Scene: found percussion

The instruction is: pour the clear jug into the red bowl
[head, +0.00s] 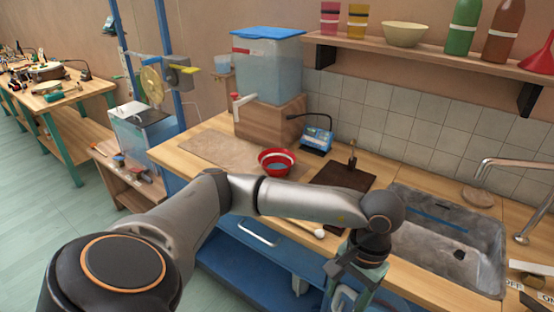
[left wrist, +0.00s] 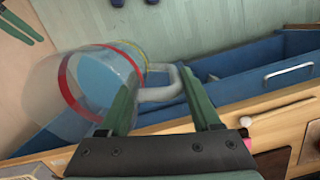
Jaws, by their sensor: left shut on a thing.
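The clear jug (left wrist: 72,80) fills the left of the left wrist view. It has a red band and a yellowish-green band, and a blue area shows through its wall. My left gripper (left wrist: 162,92) is shut on the jug's pale handle (left wrist: 160,94). In the head view, my left gripper (head: 352,280) is low in front of the counter, below and right of the red bowl; the jug is mostly hidden or cut off there. My right gripper is not in view.
A dark board (head: 340,177) and a blue device (head: 316,139) stand near the bowl. A tank (head: 270,70) with a blue lid sits on a wooden block behind it. The sink (head: 440,235) and tap are on the right. A white-headed stick (head: 318,233) lies at the counter's front edge.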

